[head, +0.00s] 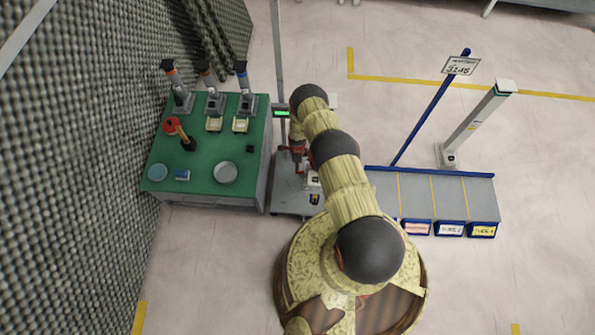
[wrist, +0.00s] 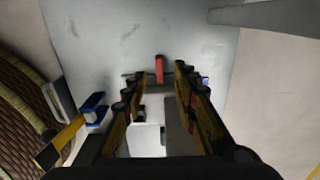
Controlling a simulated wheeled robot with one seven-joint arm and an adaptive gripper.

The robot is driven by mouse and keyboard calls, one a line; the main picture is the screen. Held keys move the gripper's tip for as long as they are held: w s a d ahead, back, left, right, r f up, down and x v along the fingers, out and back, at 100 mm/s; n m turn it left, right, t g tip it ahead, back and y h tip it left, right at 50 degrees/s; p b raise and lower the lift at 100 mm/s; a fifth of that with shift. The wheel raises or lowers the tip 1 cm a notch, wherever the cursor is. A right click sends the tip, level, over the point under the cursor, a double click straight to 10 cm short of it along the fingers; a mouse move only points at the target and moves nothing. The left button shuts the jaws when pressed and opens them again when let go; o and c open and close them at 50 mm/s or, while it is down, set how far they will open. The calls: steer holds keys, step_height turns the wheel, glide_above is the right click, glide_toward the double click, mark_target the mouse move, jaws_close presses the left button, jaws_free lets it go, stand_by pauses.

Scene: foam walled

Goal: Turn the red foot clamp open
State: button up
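In the wrist view a small red upright lever, which I take for the red foot clamp (wrist: 159,68), stands out from a dark crossbar on a grey surface. My gripper (wrist: 160,79) has its two fingers apart, one on each side of the lever in the picture. Gaps show between lever and fingers; I cannot tell whether the lever is between the tips or beyond them. In the head view my gripper (head: 298,157) is over a grey cart (head: 288,198), partly hidden by my arm. Red shows there, but I cannot tell clamp from finger parts.
A green table (head: 207,175) with microscope-like stands, a red item, a mallet and dishes is left of the cart. A blue-edged grey platform (head: 415,190) with labelled bins is right. A thin post (head: 278,60) rises behind the cart. Open floor lies at far right.

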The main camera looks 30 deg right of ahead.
mark_target(301, 173)
step_height(301, 173, down, 7)
steer(key=b, duration=0.2)
steer(key=shift+b, duration=0.4)
steer(key=shift+c, duration=0.6)
jaws_close()
